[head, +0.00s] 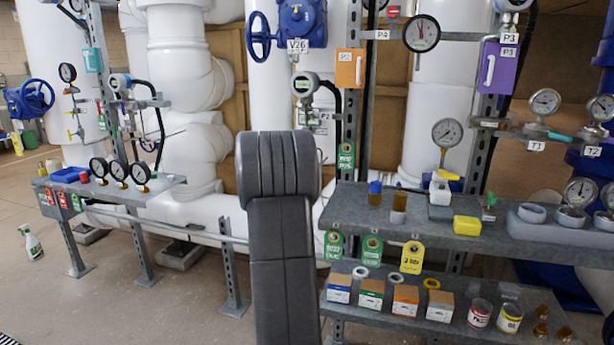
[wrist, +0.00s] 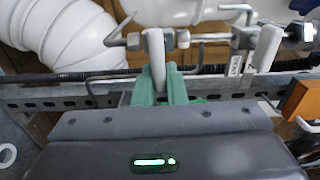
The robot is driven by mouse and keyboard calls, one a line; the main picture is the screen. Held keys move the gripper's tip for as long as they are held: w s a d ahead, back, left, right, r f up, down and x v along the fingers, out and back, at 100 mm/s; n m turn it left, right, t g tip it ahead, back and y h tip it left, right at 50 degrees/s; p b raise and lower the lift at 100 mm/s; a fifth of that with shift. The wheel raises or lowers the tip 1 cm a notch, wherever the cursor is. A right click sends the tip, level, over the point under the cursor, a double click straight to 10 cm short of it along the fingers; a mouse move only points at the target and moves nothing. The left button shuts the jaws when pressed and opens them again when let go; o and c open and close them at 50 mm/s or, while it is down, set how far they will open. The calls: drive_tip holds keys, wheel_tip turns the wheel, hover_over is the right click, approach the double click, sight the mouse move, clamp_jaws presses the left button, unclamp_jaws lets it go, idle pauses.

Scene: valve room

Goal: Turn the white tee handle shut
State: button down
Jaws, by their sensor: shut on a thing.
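In the wrist view, the white tee handle (wrist: 156,48) stands upright in front of a thin horizontal metal pipe. My gripper (wrist: 160,82) has green fingers, one on each side of the handle's lower end. The fingers are shut on it. The top of the handle is clear of the fingers. In the head view, my grey arm hides both the gripper and the handle.
A second white handle (wrist: 268,46) stands to the right, beside a small white tag (wrist: 235,66). A perforated steel rail (wrist: 85,98) runs behind the fingers. An orange box (wrist: 303,103) is at the right. A grey shelf (head: 400,213) carries several small items.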

drive_tip(key=shift+f, duration=0.15)
idle(0.4)
drive_tip(key=c, duration=1.5)
unclamp_jaws()
drive_tip(key=v, duration=1.4)
drive_tip(key=shift+w, duration=0.15)
drive_tip(key=x, duration=1.3)
drive_tip(key=shift+w+d, duration=0.15)
drive_tip(key=shift+w, duration=0.25)
